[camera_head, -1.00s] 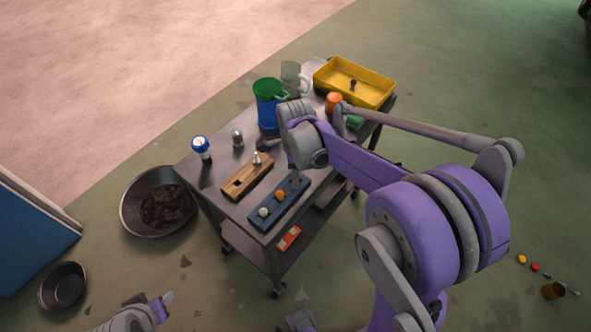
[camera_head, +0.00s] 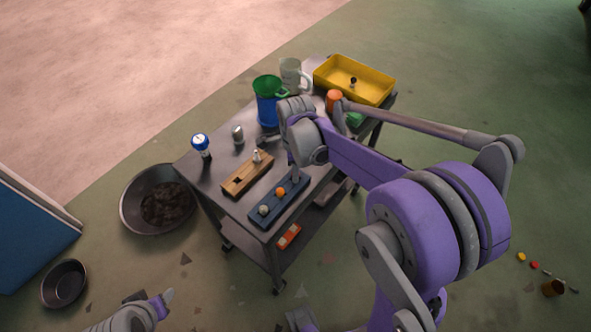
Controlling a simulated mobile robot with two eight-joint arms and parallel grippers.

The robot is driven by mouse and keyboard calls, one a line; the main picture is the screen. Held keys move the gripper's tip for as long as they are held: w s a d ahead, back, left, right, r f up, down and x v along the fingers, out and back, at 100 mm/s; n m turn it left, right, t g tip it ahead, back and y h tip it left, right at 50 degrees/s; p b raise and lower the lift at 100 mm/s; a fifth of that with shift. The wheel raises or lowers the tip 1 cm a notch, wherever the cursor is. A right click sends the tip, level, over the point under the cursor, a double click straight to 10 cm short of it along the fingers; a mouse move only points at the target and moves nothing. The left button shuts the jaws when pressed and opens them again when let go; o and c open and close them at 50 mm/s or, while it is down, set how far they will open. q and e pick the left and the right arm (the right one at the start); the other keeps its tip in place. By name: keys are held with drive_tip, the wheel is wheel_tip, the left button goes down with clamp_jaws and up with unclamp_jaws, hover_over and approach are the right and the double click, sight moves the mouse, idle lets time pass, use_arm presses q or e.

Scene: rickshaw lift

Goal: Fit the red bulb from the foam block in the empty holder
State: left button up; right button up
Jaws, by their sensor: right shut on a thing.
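The dark blue foam block (camera_head: 277,209) lies near the cart's front right edge. A white bulb (camera_head: 263,210) and an orange bulb (camera_head: 281,192) stand in it. My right gripper (camera_head: 295,174) points down at the block's far end and is shut; the red bulb is hidden at its jaws. The wooden holder block (camera_head: 256,175) lies left of the foam block, with a dark empty opening at its near part and a silver-and-white piece (camera_head: 257,156) standing at its far part. My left gripper (camera_head: 168,295) is low at the bottom left, off the cart; its jaws are unclear.
The metal cart (camera_head: 215,180) also bears a blue-white jar (camera_head: 201,144), a grey shaker (camera_head: 238,134), a blue-green jug (camera_head: 268,100), a clear mug (camera_head: 293,76), an orange cup (camera_head: 334,100) and a yellow tray (camera_head: 327,74). Pans stand on the floor at left.

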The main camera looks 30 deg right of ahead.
drive_tip(key=shift+r+p, duration=1.75)
drive_tip(key=shift+r, duration=1.45)
use_arm(q)
drive_tip(key=r, duration=0.2)
drive_tip(key=w+r, duration=0.1)
drive_tip(key=r, duration=0.1)
drive_tip(key=shift+w+r, duration=0.15)
drive_tip(key=shift+r, duration=0.15)
use_arm(e)
drive_tip(key=shift+f, duration=0.1)
